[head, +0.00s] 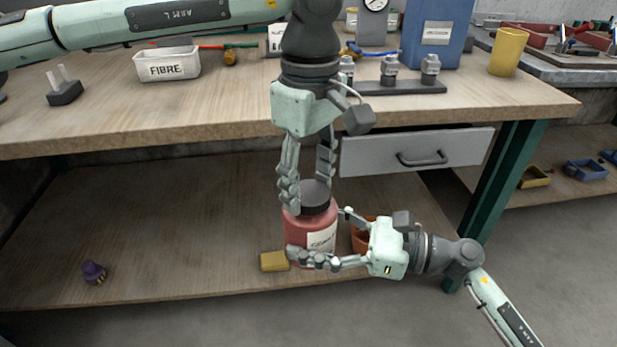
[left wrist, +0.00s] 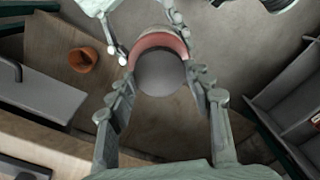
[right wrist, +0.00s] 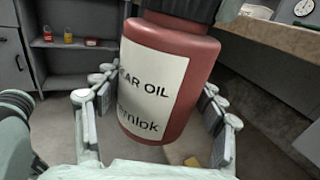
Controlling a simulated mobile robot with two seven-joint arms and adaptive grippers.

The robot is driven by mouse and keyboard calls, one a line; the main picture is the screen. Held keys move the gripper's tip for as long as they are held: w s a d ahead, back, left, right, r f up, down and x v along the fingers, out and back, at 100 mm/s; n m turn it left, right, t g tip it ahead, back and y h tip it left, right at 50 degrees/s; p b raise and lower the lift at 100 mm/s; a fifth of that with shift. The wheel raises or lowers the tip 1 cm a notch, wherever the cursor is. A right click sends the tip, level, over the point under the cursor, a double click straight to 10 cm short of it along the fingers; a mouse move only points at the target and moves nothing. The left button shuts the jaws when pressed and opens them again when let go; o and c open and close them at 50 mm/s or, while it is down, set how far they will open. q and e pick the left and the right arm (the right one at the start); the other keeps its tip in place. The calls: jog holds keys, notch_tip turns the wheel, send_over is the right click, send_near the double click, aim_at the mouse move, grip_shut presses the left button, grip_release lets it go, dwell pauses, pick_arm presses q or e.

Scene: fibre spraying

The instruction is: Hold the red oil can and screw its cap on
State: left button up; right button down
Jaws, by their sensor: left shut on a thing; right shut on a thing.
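The red oil can (head: 311,232) stands about upright, with a white label reading "GEAR OIL" in the right wrist view (right wrist: 150,90). Its dark cap (head: 315,196) sits on its top; I cannot tell how tightly it is seated. My left gripper (head: 307,190) points down from above, its fingers shut on the cap. In the left wrist view the cap (left wrist: 160,72) shows as a grey disc between the fingers. My right gripper (head: 318,238) comes in from the right and is shut around the can's body. Whether the can touches the shelf is unclear.
The wooden bench top (head: 200,110) lies behind and above, with a drawer (head: 415,150) under it. The shelf's left part is mostly free.

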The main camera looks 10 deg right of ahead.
pick_arm(q)
jog(key=m, duration=0.6)
jog(key=shift+d, duration=0.1)
jog(key=m, duration=1)
jog(key=shift+d, duration=0.1)
jog(key=m, duration=0.6)
jog(key=shift+m, duration=0.4)
jog(key=o, duration=0.7)
jog(key=shift+o, duration=0.2)
